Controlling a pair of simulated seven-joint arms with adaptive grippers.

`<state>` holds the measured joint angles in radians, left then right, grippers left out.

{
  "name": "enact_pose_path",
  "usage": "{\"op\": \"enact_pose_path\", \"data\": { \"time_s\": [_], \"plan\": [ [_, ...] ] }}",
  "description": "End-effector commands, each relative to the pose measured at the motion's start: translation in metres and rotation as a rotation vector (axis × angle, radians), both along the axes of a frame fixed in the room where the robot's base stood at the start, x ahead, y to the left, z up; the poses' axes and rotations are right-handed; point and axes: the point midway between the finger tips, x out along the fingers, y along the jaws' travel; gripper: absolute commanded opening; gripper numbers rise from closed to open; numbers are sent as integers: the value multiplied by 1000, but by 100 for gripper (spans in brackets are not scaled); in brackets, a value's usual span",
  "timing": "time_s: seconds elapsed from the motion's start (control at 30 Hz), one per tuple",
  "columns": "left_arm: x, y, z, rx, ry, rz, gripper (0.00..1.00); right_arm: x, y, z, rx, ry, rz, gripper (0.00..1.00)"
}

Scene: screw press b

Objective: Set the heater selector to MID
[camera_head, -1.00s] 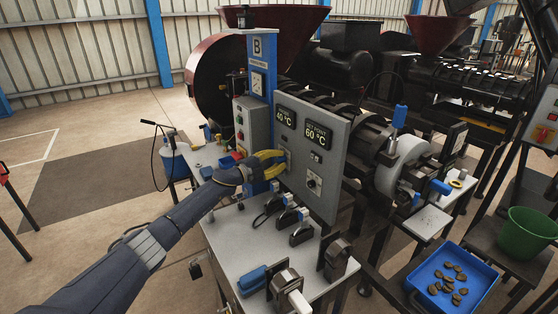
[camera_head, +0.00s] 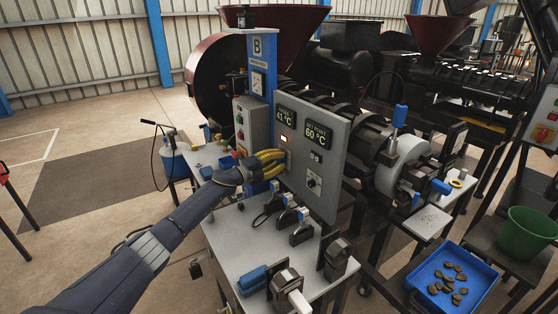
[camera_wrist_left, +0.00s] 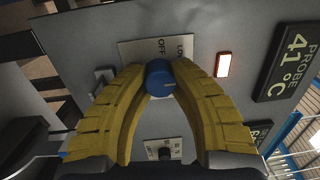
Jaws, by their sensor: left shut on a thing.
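The heater selector is a blue round knob (camera_wrist_left: 160,78) on a pale label plate (camera_wrist_left: 140,50) on the grey control panel (camera_head: 325,160). The words OFF and LO show on the plate; a MID mark cannot be made out. A pale pointer line on the knob is partly visible. My left gripper (camera_head: 278,163) has yellow fingers and is at the panel's left part. In the left wrist view its fingertips (camera_wrist_left: 160,75) are shut on the knob from both sides. In the head view the fingers hide the knob. My right gripper is not in view.
A lamp (camera_wrist_left: 223,65) beside the selector is lit. The probe display (camera_head: 286,117) reads 41 °C and the set point display (camera_head: 318,134) reads 60 °C. Another dark knob (camera_head: 312,182) sits lower on the panel. Blue-handled parts (camera_head: 290,218) stand on the bench below.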

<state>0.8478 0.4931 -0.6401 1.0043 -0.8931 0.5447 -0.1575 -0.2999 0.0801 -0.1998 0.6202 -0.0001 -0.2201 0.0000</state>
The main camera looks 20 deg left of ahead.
Motion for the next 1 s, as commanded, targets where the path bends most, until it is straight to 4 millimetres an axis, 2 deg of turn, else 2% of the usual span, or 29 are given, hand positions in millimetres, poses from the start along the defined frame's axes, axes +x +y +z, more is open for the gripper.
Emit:
{"op": "enact_pose_path", "data": {
  "time_s": [0.07, 0.1, 0.37, 0.73, 1.0],
  "plan": [
    [-1, -4, -2, -1, 2, -7, 0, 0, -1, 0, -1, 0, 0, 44],
    [-1, -4, -2, -1, 3, -7, 26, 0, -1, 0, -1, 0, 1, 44],
    [-1, -2, -1, -1, 2, -4, 55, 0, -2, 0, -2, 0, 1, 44],
    [-6, 5, -2, 0, 2, 0, 55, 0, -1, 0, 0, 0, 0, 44],
    [-38, 29, -5, 2, 2, -1, 55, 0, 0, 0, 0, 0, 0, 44]
  ]
}}
